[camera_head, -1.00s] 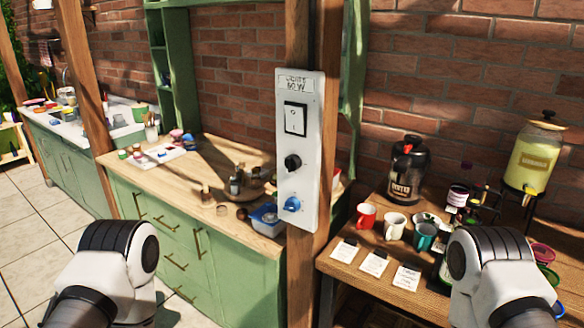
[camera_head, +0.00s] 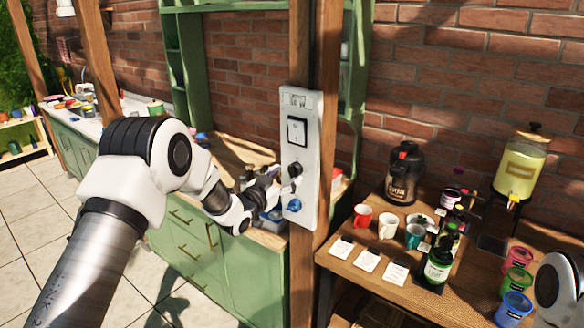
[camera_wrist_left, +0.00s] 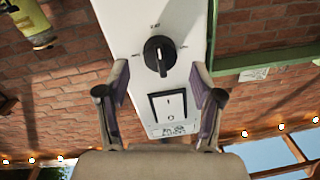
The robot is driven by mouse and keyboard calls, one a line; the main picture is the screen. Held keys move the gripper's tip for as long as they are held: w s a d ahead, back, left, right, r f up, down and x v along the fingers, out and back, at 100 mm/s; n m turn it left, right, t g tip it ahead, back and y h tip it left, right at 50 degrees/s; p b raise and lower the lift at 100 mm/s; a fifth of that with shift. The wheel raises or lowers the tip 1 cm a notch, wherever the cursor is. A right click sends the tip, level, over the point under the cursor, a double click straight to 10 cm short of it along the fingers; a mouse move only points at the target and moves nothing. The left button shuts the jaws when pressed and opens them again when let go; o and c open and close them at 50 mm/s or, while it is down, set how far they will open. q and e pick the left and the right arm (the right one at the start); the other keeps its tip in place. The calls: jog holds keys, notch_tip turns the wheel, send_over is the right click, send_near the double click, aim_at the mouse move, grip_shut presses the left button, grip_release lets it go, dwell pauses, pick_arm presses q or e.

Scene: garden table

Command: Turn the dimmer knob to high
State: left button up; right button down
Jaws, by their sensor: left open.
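The white control panel (camera_head: 314,135) is fixed to a wooden post. It carries a black dimmer knob (camera_head: 295,170), a rocker switch (camera_head: 297,131) above it and a blue round fitting (camera_head: 293,204) below. In the left wrist view the knob (camera_wrist_left: 159,54) shows upside down with a white pointer line; its small markings are hard to read. My left gripper (camera_head: 272,178) is just left of the panel at about knob height. In the wrist view its fingers (camera_wrist_left: 160,75) are spread apart, with the knob ahead between their tips, not gripped. My right gripper is out of view.
A wooden table (camera_head: 350,262) at right holds mugs, a black urn (camera_head: 404,175), a drink dispenser (camera_head: 521,168) and a dark bottle (camera_head: 438,262). A green cabinet (camera_head: 262,272) with a cluttered wooden top stands behind my left arm. A brick wall is behind.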

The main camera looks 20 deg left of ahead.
aim_at(294, 171)
pick_arm(q)
jog(key=shift+p+x, duration=0.3)
jog(key=shift+x, duration=0.75)
jog(key=shift+w+r, duration=0.1)
jog(key=shift+w, duration=0.05)
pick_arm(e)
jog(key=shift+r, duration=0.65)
pick_arm(q)
jog(key=c, duration=1.1)
jog(key=shift+f+m+b, duration=0.25)
jog(key=shift+m+b, duration=0.15)
jog(key=shift+b, duration=0.4)
jog(key=shift+c, duration=0.2)
jog(key=m+b, duration=0.5)
jog(key=b, duration=0.2)
jog(key=m+b, duration=0.5)
jog(key=b, duration=0.3)
jog(key=m+h+b, duration=0.1)
jog(key=m+b, duration=0.4)
jog(key=b, duration=0.2)
jog(key=shift+f+m+b, duration=0.3)
jog(key=shift+f+b, duration=0.05)
jog(key=shift+b, duration=0.05)
jog(key=shift+r+m+b, duration=0.2)
jog(key=shift+m+b, duration=1.1)
jog(key=shift+m, duration=0.1)
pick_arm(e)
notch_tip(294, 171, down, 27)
